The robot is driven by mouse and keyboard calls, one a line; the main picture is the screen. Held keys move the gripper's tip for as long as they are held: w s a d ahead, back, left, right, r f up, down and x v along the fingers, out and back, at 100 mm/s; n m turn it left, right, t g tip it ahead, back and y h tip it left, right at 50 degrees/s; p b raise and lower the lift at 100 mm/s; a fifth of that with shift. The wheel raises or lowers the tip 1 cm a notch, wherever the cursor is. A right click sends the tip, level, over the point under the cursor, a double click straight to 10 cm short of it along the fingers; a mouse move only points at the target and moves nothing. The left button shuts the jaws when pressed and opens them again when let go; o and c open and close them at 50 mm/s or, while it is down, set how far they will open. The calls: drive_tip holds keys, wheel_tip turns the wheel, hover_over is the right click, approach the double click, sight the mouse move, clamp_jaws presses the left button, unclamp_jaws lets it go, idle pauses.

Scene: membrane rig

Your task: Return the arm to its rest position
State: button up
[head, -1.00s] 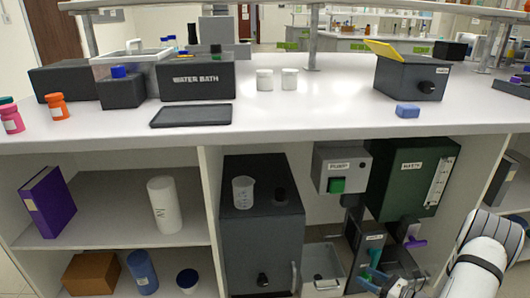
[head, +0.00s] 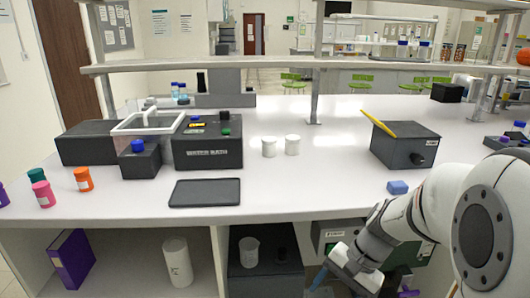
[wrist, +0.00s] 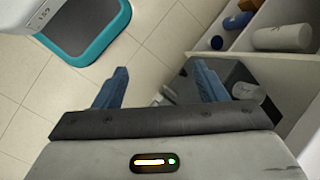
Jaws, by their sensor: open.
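My white arm fills the lower right of the head view, folded in front of the bench. My gripper (head: 318,278) hangs below the bench top's front edge, in front of the lower shelf units; its blue fingers are partly cut off by the lower part of the picture. In the wrist view my gripper (wrist: 160,90) has its two blue fingers spread well apart with nothing between them. Behind them lie the tiled floor and the shelf's lower edge.
Below are a purple binder (head: 71,262), a white roll (head: 177,262) and a beaker (head: 249,252).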

drive_tip(key=s+r+n+t+h+p, duration=0.1)
drive_tip(key=s+r+n+h+p, duration=0.1)
drive_tip(key=r, duration=0.5)
drive_tip(key=s+r+n+t+h+p, duration=0.2)
drive_tip(key=s+r+n+h+p, duration=0.1)
drive_tip(key=r, duration=0.4)
drive_tip(key=s+n+p, duration=0.1)
drive_tip(key=n+p, duration=0.1)
drive_tip(key=shift+s+d+r+n+t+p, duration=0.25)
drive_tip(key=shift+s+r+n+t+p, duration=0.05)
drive_tip(key=shift+s+r+p, duration=0.1)
